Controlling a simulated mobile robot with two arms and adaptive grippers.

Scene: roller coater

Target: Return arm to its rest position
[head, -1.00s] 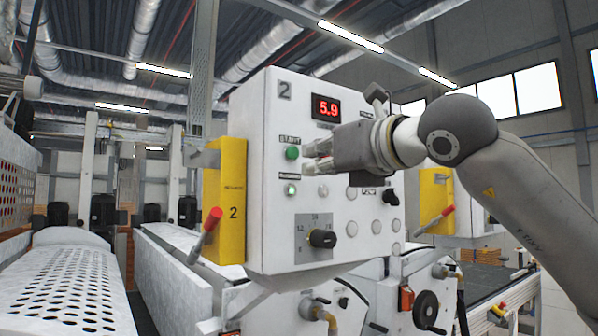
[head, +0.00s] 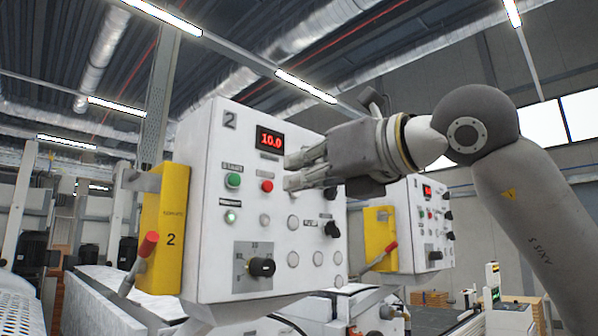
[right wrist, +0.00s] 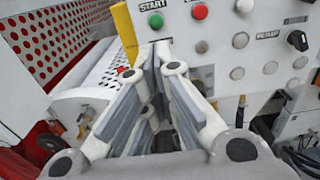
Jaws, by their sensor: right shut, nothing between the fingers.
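My right arm (head: 540,220) reaches in from the right, bent at its grey joint. My right gripper (head: 291,171) is shut and empty, in front of the upper right part of control panel 2 (head: 200,270). In the right wrist view the gripper (right wrist: 165,62) has its fingers drawn together, below the green start button (right wrist: 156,20) and the red button (right wrist: 199,11). In the head view the green button (head: 232,180) and red button (head: 267,185) are uncovered, left of the fingertips. The red display (head: 270,138) reads 10.0. My left gripper is not in view.
A yellow box (head: 165,225) with a red-tipped lever (head: 145,250) is on the panel's left. A black knob (head: 262,267) sits low on the panel. A second control panel (head: 425,225) stands behind to the right. Perforated white guarding (right wrist: 50,40) shows in the wrist view.

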